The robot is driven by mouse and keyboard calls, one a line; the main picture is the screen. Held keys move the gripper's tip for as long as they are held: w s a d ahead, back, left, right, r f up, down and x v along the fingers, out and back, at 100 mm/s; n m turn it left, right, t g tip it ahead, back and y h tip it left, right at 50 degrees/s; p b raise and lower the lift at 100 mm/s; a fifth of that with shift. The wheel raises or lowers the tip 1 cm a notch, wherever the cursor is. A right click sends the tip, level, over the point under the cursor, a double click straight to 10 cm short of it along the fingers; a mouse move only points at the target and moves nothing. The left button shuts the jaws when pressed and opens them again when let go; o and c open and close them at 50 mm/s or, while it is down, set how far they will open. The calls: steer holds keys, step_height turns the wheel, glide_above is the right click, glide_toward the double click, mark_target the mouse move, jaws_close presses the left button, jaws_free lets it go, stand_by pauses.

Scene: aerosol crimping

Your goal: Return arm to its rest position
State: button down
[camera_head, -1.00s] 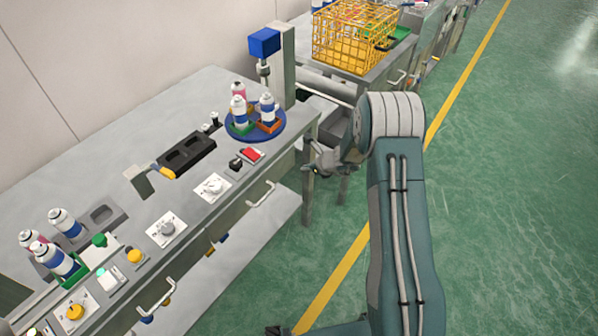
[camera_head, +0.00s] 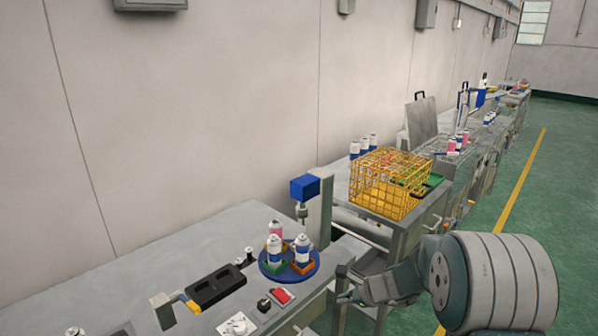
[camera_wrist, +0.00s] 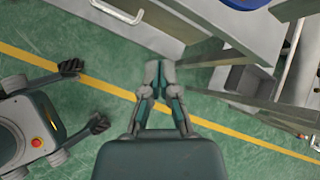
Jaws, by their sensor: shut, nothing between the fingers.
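My arm shows at the lower right in the head view, with a large rounded grey joint close to the camera. My gripper (camera_head: 347,287) points left from it, in front of the workbench edge. In the wrist view my gripper (camera_wrist: 160,68) has its fingertips close together, with nothing between them. It hangs over the green floor beside the workbench (camera_wrist: 185,22). Part of my own legged base is at the left there.
A blue turntable (camera_head: 289,269) with several spray cans stands on the workbench (camera_head: 215,240), beside a blue-headed press (camera_head: 305,190). A yellow wire basket (camera_head: 388,185) sits on the bench behind. The floor (camera_wrist: 95,120) with its yellow line is clear below my gripper.

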steer(key=s+a+r+n+g+h, duration=0.1)
steer(key=s+a+r+n+h, duration=0.1)
steer(key=s+r+n, duration=1.2)
steer(key=s+d+r+n+h, duration=0.2)
steer(key=s+n, duration=0.1)
steer(key=s, duration=0.5)
steer(key=s+d+r+n+t+h, duration=0.1)
steer(key=s+d+r+n+h, duration=0.2)
steer(key=s, duration=0.6)
steer(key=shift+s+d+r+n, duration=0.15)
steer(key=shift+s+n, duration=0.15)
